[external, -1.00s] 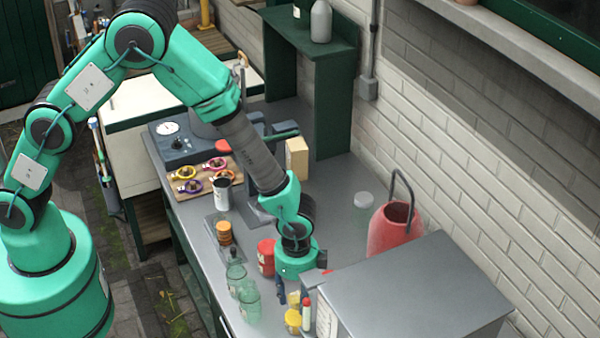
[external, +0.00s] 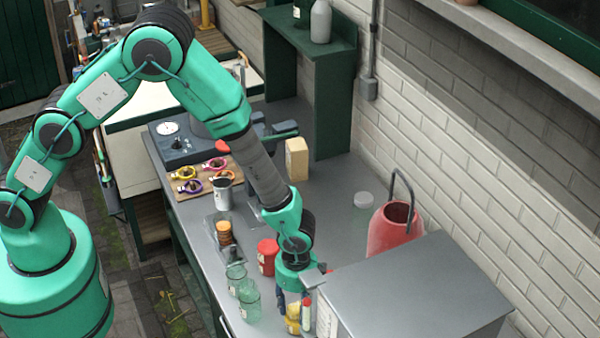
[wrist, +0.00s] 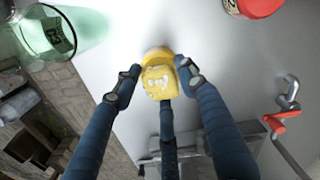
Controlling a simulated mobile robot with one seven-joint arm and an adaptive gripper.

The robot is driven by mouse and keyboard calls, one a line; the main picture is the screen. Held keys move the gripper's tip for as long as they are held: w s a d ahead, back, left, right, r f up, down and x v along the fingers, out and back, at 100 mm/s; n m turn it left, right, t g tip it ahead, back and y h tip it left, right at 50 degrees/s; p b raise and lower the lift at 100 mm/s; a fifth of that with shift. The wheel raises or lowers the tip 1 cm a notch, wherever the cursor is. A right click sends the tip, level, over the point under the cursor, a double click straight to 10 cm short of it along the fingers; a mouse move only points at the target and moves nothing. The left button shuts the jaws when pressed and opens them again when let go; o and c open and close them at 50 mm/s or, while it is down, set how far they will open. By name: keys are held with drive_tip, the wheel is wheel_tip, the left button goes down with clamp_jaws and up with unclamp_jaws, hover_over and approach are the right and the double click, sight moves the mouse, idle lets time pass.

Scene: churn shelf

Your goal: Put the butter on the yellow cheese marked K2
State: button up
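A pale yellow block with white marks (wrist: 158,82), seemingly the butter, sits between my gripper's dark blue fingertips (wrist: 157,78) in the wrist view. A deeper yellow piece (wrist: 156,54), seemingly the cheese, shows just beyond and partly behind it. I cannot read a K2 mark. The fingers flank the block closely, with a third finger below it; whether they press on it is unclear. In the external view my gripper (external: 291,300) points down over the yellow pieces (external: 292,325) at the counter's front, partly hiding them.
A grey box (external: 410,290) stands close right of my gripper, with a red-capped tube (external: 306,315) beside it. Green glass jars (external: 249,300) stand to the left and a red tin (external: 267,257) behind. A red can (external: 394,230) stands farther back. The counter's front edge is close.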

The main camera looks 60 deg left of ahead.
sight(297, 307)
drive_tip(key=o, duration=0.4)
drive_tip(key=shift+r, duration=0.1)
drive_tip(key=shift+d+r+b, duration=0.15)
drive_tip(key=shift+r+b, duration=0.2)
drive_tip(key=shift+r, duration=5.65)
